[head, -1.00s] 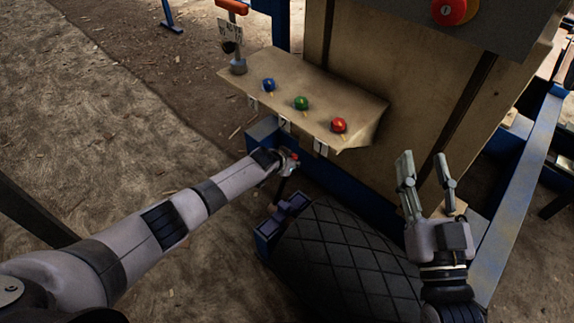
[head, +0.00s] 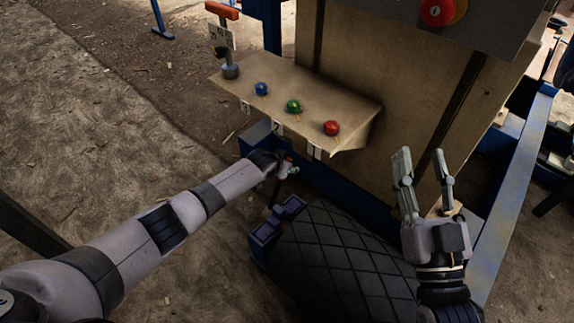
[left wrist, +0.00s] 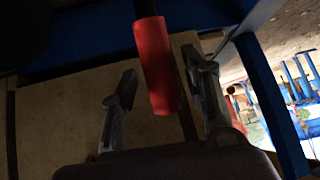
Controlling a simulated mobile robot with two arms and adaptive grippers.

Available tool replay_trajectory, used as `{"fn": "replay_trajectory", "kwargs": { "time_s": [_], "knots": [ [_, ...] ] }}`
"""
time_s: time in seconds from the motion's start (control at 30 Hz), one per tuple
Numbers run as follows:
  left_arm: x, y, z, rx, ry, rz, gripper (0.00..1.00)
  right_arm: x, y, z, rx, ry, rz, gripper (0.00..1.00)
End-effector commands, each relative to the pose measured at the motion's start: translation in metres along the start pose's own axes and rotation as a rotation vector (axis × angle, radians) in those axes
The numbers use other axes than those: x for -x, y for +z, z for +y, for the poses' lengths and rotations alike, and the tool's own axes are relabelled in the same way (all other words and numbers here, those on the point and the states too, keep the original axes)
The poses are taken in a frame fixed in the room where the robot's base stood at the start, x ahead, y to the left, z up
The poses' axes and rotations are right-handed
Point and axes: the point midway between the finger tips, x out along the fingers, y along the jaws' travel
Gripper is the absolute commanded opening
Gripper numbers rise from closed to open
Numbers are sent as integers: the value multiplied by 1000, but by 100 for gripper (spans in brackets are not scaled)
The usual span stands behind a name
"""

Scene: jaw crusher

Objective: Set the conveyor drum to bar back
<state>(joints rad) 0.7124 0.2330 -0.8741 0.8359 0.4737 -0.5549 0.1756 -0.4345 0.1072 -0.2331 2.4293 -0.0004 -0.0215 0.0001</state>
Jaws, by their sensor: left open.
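The conveyor drum (head: 345,255) is black with a raised diamond pattern and lies at the lower middle of the head view. A thin dark bar (head: 273,191) rises beside its left end. In the left wrist view, a red grip (left wrist: 158,66) on a dark rod lies between the two fingers of my left gripper (left wrist: 161,90). The fingers are apart, and whether they touch it is not clear. In the head view my left gripper (head: 284,168) is small and partly hidden at the bar's top. My right gripper (head: 422,168) is open and empty, right of the drum.
A sloping panel (head: 310,85) with blue (head: 261,89), green (head: 293,106) and red (head: 331,128) knobs stands above the drum. An orange-handled lever (head: 222,10) is at its left. A blue beam (head: 520,185) runs along the right. Ground at left is open.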

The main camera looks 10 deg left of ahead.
Motion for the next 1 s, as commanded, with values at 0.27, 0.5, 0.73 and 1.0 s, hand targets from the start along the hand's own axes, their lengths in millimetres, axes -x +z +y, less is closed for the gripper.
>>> {"fn": "replay_trajectory", "kwargs": {
  "time_s": [0.27, 0.5, 0.73, 1.0],
  "knots": [
    [1, 1, 0, 0, 0, -1, 43, 0, 1, 0, -1, 0, -4, 40],
    [17, 1, 0, -1, 2, -1, 43, 0, 0, 0, 0, 0, -3, 40],
    [50, 1, -1, 0, 1, 0, 43, 0, 0, 0, 0, 0, -2, 40],
    [93, 1, 0, -3, -1, 0, 43, 0, 0, 0, 0, 0, -2, 40]
  ]
}}
